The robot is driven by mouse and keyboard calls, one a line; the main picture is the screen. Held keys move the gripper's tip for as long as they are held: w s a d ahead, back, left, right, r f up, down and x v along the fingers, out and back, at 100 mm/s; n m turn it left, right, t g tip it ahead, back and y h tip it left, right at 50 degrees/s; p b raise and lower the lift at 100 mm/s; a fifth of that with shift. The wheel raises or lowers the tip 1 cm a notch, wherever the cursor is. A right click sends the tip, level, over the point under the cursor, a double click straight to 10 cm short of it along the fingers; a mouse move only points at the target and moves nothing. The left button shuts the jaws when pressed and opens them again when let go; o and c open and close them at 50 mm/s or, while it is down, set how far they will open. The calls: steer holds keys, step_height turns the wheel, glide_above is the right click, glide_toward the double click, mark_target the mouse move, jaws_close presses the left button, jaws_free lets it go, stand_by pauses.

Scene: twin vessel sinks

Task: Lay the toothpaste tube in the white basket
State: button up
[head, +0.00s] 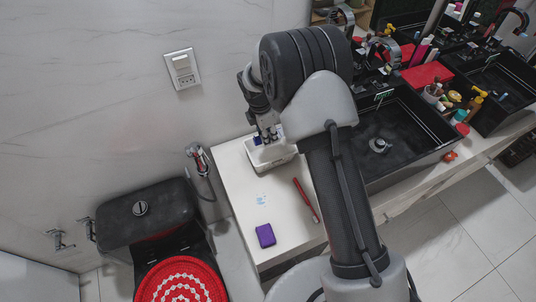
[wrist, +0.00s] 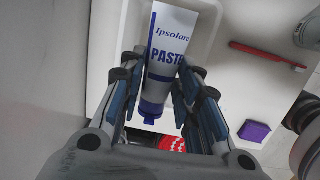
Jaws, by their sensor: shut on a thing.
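The toothpaste tube (wrist: 168,53) is white with blue lettering and a blue cap, and shows in the wrist view between my fingers. My gripper (wrist: 158,80) is shut on it near the cap end. The white basket (wrist: 103,28) lies behind and around the tube in that view. In the head view my gripper (head: 267,128) points down at the white basket (head: 270,158), which stands on the counter by the wall. The tube is mostly hidden there by the gripper. I cannot tell whether the tube touches the basket floor.
A red toothbrush (head: 306,200) and a purple box (head: 265,235) lie on the white counter (head: 236,185) near the basket. A black vessel sink (head: 405,135) stands to the right, beyond my arm. A black toilet with a red patterned cover (head: 180,282) is at lower left.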

mark_target(269, 157)
step_height(269, 157, down, 11)
steer(key=shift+r+b, duration=0.15)
steer(key=shift+b, duration=1.05)
steer(key=o, duration=1.1)
